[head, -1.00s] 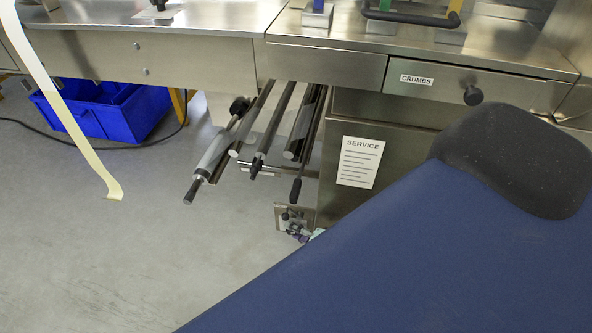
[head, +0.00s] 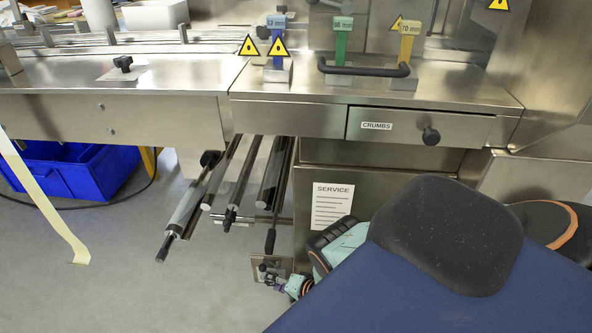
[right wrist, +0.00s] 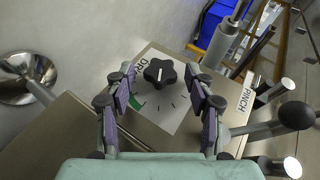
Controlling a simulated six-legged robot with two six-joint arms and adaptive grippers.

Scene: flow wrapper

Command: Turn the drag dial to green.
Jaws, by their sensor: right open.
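The drag dial is a black lobed knob (right wrist: 160,73) on a pale square face in the right wrist view. A short white line shows on the knob. Tick marks lie around its lower side, and a green patch (right wrist: 138,102) is at its lower left. The label above is partly hidden, reading "DR". My right gripper (right wrist: 160,72) is open, with one finger on each side of the knob; I cannot tell whether they touch it. In the head view my right gripper (head: 275,278) is small, beside the metal plate (head: 256,270) low under the machine. My left gripper is out of view.
A "PINCH" label (right wrist: 245,100) and a black ball-ended lever (right wrist: 296,116) stand close to the right finger. Rollers (head: 240,180) jut out above the plate. The cabinet with the SERVICE sheet (head: 331,206) is beside my arm. Open floor lies at left.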

